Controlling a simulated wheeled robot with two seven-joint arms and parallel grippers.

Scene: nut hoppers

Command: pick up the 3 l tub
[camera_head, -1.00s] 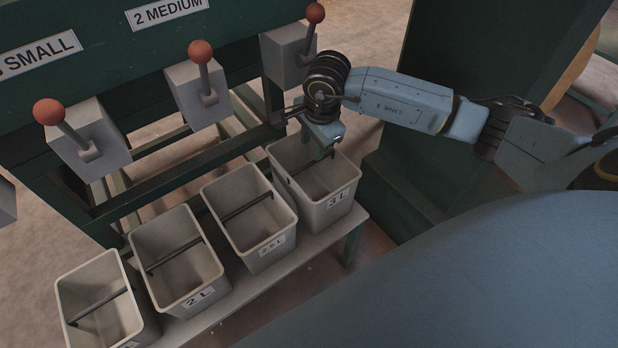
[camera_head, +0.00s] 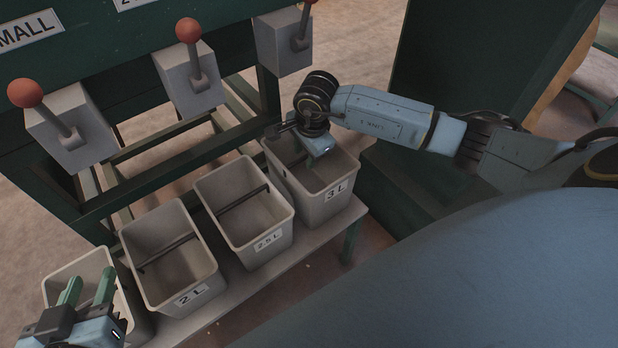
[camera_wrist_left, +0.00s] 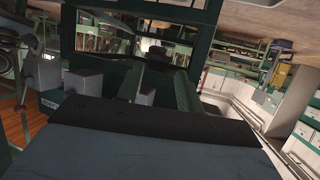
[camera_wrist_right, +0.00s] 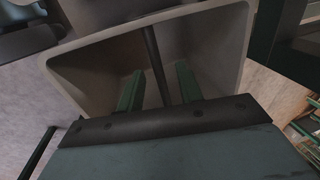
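The 3 l tub (camera_head: 318,200) is a grey open bin labelled "3L", standing at the right end of the row on a low bench. My right gripper (camera_wrist_right: 158,88) is open. Its green fingers reach into the tub's mouth, one on each side of the dark cross bar (camera_wrist_right: 154,50) in the right wrist view. Whether they touch the bar I cannot tell. In the head view the right gripper's body hides its fingertips and much of the bar. My left gripper (camera_head: 88,288) is open and empty, in front of the leftmost tub.
The 2.5 L tub (camera_head: 262,240) stands close to the left of the 3 l tub, then the 2 L tub (camera_head: 182,282) and a leftmost tub (camera_head: 82,266). A green hopper frame with red-knobbed levers (camera_head: 189,31) rises behind. A dark green structure (camera_head: 400,185) stands to the right.

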